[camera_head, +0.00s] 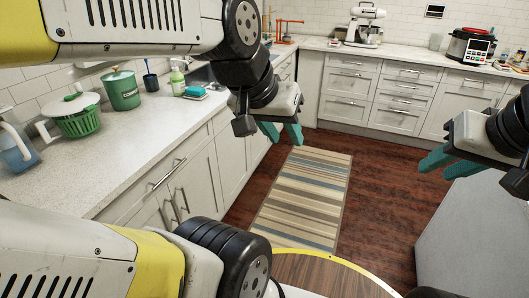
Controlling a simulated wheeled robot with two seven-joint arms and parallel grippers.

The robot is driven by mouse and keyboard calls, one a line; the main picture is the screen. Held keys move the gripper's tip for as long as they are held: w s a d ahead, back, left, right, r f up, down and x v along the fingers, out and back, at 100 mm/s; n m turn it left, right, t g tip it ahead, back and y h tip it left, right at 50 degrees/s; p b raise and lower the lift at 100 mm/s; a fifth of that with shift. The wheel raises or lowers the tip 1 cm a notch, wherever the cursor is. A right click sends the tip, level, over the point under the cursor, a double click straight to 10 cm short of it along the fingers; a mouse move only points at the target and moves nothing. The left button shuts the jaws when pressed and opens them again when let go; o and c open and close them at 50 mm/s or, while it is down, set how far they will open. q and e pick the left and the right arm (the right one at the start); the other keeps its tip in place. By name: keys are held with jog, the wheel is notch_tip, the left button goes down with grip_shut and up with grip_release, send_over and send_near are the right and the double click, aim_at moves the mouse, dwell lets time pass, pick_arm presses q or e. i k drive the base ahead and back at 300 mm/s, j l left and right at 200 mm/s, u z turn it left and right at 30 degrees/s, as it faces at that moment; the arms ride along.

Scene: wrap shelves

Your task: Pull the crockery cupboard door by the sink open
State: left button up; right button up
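The sink (203,76) is set in the left counter, partly hidden behind my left arm. White cupboard doors (203,184) with upright metal handles (184,199) are below this counter, and those in view look shut. Another white door panel (232,160) is further along, near the sink. I cannot tell which one is the crockery cupboard. My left gripper (283,133) has teal fingers spread apart with nothing between them, in front of the far end of the cupboard row. My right gripper (438,164) is at the right, away from these doors, its teal fingers apart and empty.
A striped rug (303,198) lies on the dark wood floor (382,205). A grey unit (470,235) stands at the right. A green colander (76,118), a green canister (122,91) and a soap bottle (178,80) stand on the left counter (120,150). White drawers (347,84) line the back.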

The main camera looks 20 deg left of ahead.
aim_at(195, 190)
jog(key=i+l+z, duration=0.15)
jog(key=z, duration=0.3)
jog(key=i+z, duration=0.65)
jog(key=z, duration=0.25)
jog(key=i+j+z, duration=0.2)
jog(key=z, duration=0.25)
jog(key=i+u, duration=0.15)
jog(key=u, duration=0.3)
jog(key=i+l+u, duration=0.1)
jog(key=u, duration=0.4)
jog(key=i+l+u, duration=0.15)
jog(key=u, duration=4.15)
jog(key=i+j, duration=0.4)
